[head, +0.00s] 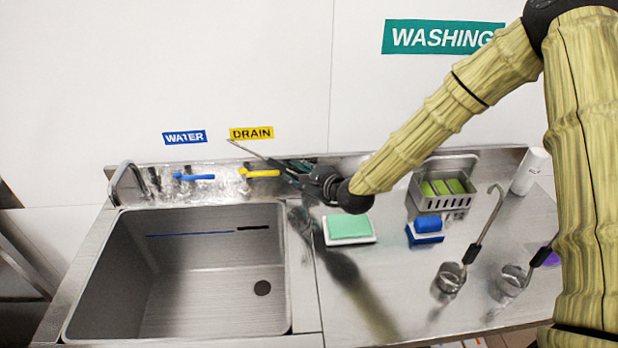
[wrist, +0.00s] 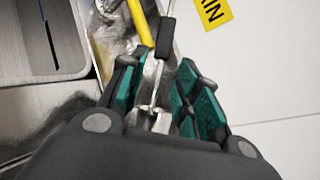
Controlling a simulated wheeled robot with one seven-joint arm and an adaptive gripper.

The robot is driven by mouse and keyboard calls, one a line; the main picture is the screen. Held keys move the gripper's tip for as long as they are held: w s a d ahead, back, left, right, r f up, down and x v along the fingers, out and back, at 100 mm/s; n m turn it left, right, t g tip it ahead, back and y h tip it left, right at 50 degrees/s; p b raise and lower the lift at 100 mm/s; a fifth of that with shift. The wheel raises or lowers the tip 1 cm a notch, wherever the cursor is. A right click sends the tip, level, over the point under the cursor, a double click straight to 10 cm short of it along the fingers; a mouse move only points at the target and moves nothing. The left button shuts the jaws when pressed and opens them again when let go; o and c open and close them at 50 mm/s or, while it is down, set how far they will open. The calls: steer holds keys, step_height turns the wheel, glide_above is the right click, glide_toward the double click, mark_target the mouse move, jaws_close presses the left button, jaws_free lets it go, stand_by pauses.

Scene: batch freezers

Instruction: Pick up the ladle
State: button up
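My gripper (head: 297,172) is at the back of the counter, beside the yellow drain handle. A ladle (head: 250,150) extends from it, its thin metal rod pointing left and slightly up in the head view. In the wrist view the ladle's black grip (wrist: 165,38) lies beyond the fingertips. Its rod runs back between the green-padded fingers of my gripper (wrist: 160,75), which appear closed around its metal lower end. That end is partly hidden by the fingers. Two more ladles, one with a metal cup (head: 449,279) and one beside it (head: 513,280), stand at the right front of the counter.
A steel sink (head: 190,270) is at the left, with a tap (head: 125,180), blue water handle (head: 193,177) and yellow drain handle (head: 262,173). A green sponge (head: 349,226), blue brush (head: 427,226), sponge rack (head: 444,203) and white bottle (head: 530,171) occupy the counter.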

steer(key=shift+p+x, duration=0.4)
steer(key=shift+x, duration=1)
jaws_close()
steer(key=shift+r+b, duration=0.2)
steer(key=shift+b, duration=0.15)
steer(key=shift+s+r+b, duration=0.15)
steer(key=shift+r+b, duration=0.05)
steer(key=shift+b, duration=0.1)
step_height(320, 180, up, 6)
steer(key=b, duration=0.2)
steer(key=s+b, duration=0.4)
steer(key=s, duration=1.5)
steer(key=shift+s, duration=0.4)
